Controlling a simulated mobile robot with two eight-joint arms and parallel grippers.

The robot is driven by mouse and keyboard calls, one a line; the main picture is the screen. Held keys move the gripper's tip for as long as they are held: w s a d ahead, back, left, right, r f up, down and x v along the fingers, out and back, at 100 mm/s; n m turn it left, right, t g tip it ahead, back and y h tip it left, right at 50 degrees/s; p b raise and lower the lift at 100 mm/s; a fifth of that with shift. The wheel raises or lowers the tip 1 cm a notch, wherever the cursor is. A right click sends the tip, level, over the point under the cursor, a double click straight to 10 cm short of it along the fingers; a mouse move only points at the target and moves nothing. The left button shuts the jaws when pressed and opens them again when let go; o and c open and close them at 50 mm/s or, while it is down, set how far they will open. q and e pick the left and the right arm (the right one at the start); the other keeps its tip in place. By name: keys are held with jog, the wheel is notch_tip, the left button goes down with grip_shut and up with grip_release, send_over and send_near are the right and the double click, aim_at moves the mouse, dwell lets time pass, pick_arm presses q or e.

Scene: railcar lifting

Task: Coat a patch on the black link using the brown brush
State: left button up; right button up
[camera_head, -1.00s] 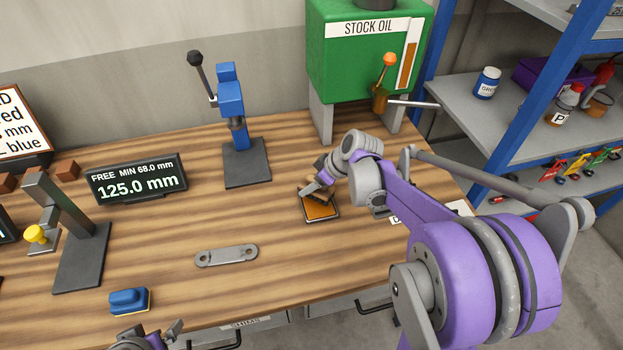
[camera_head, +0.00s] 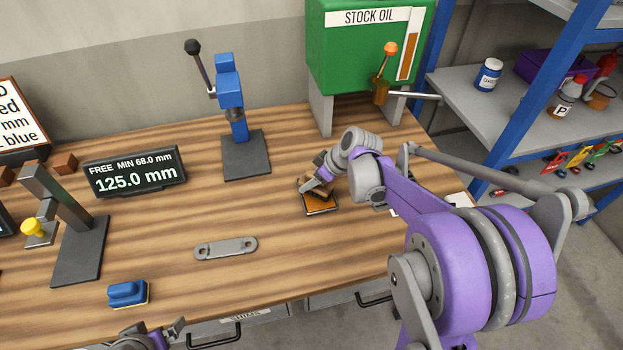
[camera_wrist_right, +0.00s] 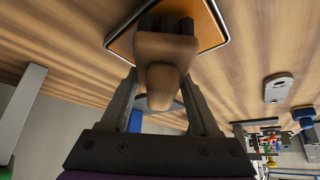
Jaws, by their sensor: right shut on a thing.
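My right gripper (camera_head: 313,188) is shut on the brown brush (camera_wrist_right: 166,55), whose dark bristles point at an orange-brown pad in a thin-rimmed tray (camera_head: 322,210). The bristles overlap the pad in the right wrist view; I cannot tell for sure whether they touch it. The only link I see is grey rather than black (camera_head: 226,248). It is a flat bar with a hole at each end, lying on the bench left of the tray and nearer me. It also shows in the right wrist view (camera_wrist_right: 278,87). My left gripper (camera_head: 166,333) is partly cut off at the bottom edge.
A blue-and-yellow block (camera_head: 128,294) lies at the front left. A blue lever press (camera_head: 232,110), a display reading 125.0 mm (camera_head: 134,172) and a grey stand (camera_head: 78,245) are on the bench. The green STOCK OIL tank (camera_head: 365,50) stands behind the tray. The bench around the link is clear.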

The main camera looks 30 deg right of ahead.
aim_at(312, 173)
pick_arm(q)
jog(key=shift+s+f+b, duration=0.25)
jog(key=shift+f+b, duration=0.05)
jog(key=shift+f, duration=0.2)
pick_arm(e)
jog(key=shift+f, duration=0.55)
dwell(0.8)
jog(key=shift+w+r+p, duration=0.1)
jog(key=shift+r+p, duration=1.65)
jog(key=shift+r, duration=1.9)
pick_arm(q)
jog(key=w+r, duration=0.2)
jog(key=r, duration=0.1)
jog(key=w+r, duration=0.1)
jog(key=r, duration=0.1)
pick_arm(e)
jog(key=shift+f, duration=0.1)
pick_arm(q)
jog(key=shift+s, duration=0.15)
